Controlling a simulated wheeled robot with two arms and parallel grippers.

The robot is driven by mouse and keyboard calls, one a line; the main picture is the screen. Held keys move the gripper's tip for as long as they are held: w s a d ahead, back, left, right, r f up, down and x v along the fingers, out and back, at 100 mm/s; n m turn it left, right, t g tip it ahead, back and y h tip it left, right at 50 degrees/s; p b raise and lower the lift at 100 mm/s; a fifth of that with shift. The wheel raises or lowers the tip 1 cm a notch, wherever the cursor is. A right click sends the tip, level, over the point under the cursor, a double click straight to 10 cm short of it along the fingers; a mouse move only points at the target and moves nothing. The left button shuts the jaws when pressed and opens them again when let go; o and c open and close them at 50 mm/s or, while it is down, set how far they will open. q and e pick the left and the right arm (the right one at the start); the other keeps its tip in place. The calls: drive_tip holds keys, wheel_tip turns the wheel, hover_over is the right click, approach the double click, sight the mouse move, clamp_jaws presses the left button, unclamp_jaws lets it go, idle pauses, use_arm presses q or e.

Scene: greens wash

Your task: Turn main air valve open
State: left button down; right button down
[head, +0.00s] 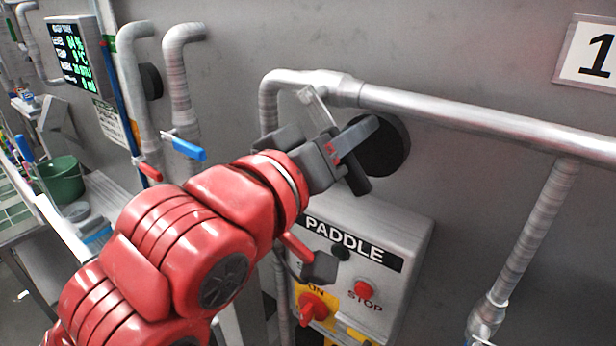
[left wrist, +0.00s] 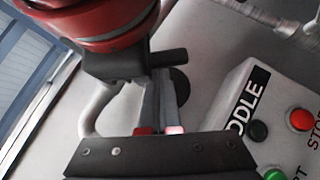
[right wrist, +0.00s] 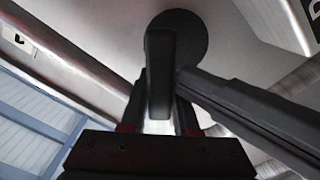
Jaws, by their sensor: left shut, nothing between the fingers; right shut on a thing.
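The main air valve shows as a black round base (head: 385,150) on the grey wall below the bent steel pipe, with a dark handle (head: 354,178) in front of it. My right gripper (head: 345,150) is at the valve and shut on the handle. In the right wrist view the dark handle (right wrist: 158,70) stands between the fingers, with the round base behind it. My left gripper (left wrist: 160,105) is shut and empty, its fingers pointing towards the valve. In the head view it is mostly hidden behind my red arm. The handle's exact angle is hard to tell.
A PADDLE control box (head: 395,250) with a red stop button (head: 362,290) is mounted just below the valve. Steel pipes (head: 460,108) run above and to the right. A blue-handled valve (head: 186,148) and a red-handled one (head: 150,172) are at left.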

use_arm(q)
drive_tip(key=shift+s+d+r, duration=0.15)
drive_tip(key=shift+s+d, duration=0.05)
drive_tip(key=shift+s, duration=0.1)
use_arm(e)
drive_tip(key=shift+w+a+f, duration=0.15)
drive_tip(key=shift+a+f, duration=0.05)
drive_tip(key=shift+a, duration=0.15)
drive_tip(key=c, duration=0.7)
unclamp_jaws()
drive_tip(key=shift+w+d, duration=0.1)
use_arm(q)
drive_tip(key=shift+w, duration=0.15)
use_arm(e)
drive_tip(key=shift+d, duration=0.1)
